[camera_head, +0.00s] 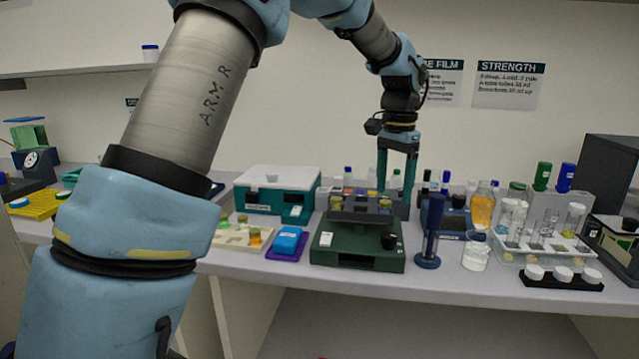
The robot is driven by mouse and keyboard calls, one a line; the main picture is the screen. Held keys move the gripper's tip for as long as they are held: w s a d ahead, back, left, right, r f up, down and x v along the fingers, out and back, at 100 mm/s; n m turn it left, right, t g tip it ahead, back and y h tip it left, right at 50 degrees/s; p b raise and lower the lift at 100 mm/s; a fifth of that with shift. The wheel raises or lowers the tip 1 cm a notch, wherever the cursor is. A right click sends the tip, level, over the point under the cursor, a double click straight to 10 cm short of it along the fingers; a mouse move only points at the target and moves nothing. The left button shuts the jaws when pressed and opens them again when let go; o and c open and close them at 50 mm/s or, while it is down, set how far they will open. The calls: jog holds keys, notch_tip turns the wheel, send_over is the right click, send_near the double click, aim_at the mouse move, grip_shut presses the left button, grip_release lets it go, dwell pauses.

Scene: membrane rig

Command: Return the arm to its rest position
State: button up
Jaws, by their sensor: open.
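My gripper (396,178) hangs at the end of my arm in the head view, pointing down above the back of the bench. Its two teal fingers are apart, and I see nothing held between them. The fingertips come down behind or close over the dark rack on a green device (357,254); I cannot tell whether they touch anything. Small yellow-capped vials (385,205) stand in that rack near the fingertips. My arm crosses the left and top of the view and hides part of the bench.
A teal and white box (277,190) stands left of the green device. A blue upright tool (432,232), an amber bottle (482,209) and a white rack of glassware (540,253) stand right. White-capped jars (563,273) sit near the front edge. Space above the bench's middle is mostly clear.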

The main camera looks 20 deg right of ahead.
jog(key=w+a+f+n, duration=0.1)
jog(key=a+f+n, duration=0.15)
jog(key=a, duration=0.65)
jog(key=w+a+f+n, duration=0.2)
jog(key=a+n, duration=0.1)
jog(key=a, duration=0.7)
jog(key=s+a+f+n, duration=0.2)
jog(key=s+a, duration=0.3)
jog(key=a, duration=0.5)
jog(key=s+a+f+n+t, duration=0.1)
jog(key=s+a+f+n, duration=0.2)
jog(key=a, duration=0.7)
jog(key=shift+s+f+n+t, duration=0.2)
jog(key=shift+s+n+t, duration=0.1)
jog(key=shift+s+n, duration=0.85)
